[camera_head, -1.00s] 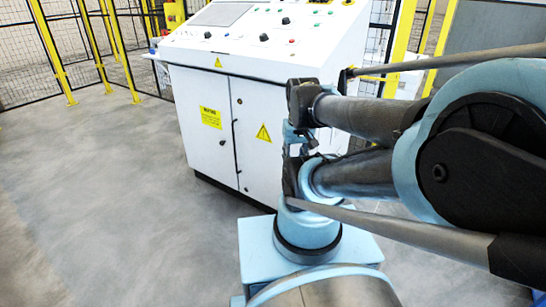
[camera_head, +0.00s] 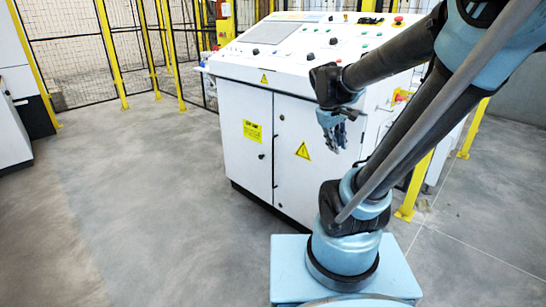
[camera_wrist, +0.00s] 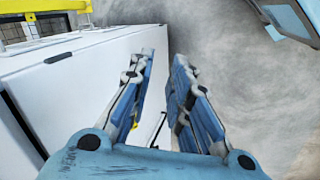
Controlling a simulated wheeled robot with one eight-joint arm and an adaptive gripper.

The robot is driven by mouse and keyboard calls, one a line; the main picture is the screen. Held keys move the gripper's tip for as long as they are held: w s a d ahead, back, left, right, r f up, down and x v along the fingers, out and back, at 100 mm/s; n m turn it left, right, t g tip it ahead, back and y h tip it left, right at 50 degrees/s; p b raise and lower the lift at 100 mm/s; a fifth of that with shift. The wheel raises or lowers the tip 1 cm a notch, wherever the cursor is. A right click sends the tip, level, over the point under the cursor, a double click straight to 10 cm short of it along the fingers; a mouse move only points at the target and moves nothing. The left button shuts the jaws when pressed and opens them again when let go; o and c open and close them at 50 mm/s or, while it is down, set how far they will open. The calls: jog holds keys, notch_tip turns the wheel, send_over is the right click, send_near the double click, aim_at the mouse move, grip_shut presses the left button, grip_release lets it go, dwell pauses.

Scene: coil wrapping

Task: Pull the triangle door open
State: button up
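The triangle door (camera_head: 312,178) is the right front door of a white control console, marked with a yellow warning triangle (camera_head: 303,151). It looks closed, flush with the left door (camera_head: 243,160), which bears a yellow label. My gripper (camera_head: 333,136) hangs in front of the console, near the right part of the triangle door. In the wrist view my gripper (camera_wrist: 166,62) has its two blue fingers apart, with nothing held between them. The white console side (camera_wrist: 95,85) lies to their left. A thin dark-edged bar (camera_wrist: 157,128) shows between the fingers; I cannot tell whether it is a handle.
The console's sloped top (camera_head: 300,35) carries buttons and knobs. Yellow-posted mesh fencing (camera_head: 90,50) stands behind. A white cabinet (camera_head: 12,110) is at the far left. Grey floor (camera_head: 140,200) is clear left of the console.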

aim_at(273, 153)
jog(key=w+a+n+t+h, duration=0.1)
jog(key=w+a+n+h, duration=0.25)
jog(key=w, duration=0.95)
jog(key=w+a+n+t+h, duration=0.15)
jog(key=w+a+n, duration=0.35)
jog(key=w, duration=0.7)
jog(key=w+a+f+n+t+h, duration=0.2)
jog(key=w+a+f+n, duration=0.1)
jog(key=w+a+f, duration=0.5)
jog(key=w+a+f+n+t+h, duration=0.15)
jog(key=w+a+f+n, duration=0.25)
jog(key=a+f, duration=0.45)
jog(key=s+a+f+n+t+h, duration=0.2)
jog(key=s+a+f+n+h, duration=0.15)
jog(key=a+f, duration=0.85)
jog(key=shift+t+y, duration=0.3)
jog(key=x, duration=1.8)
jog(key=shift+s+d+f, duration=0.15)
jog(key=shift+s+f, duration=0.15)
jog(key=shift+f, duration=0.05)
grip_shut()
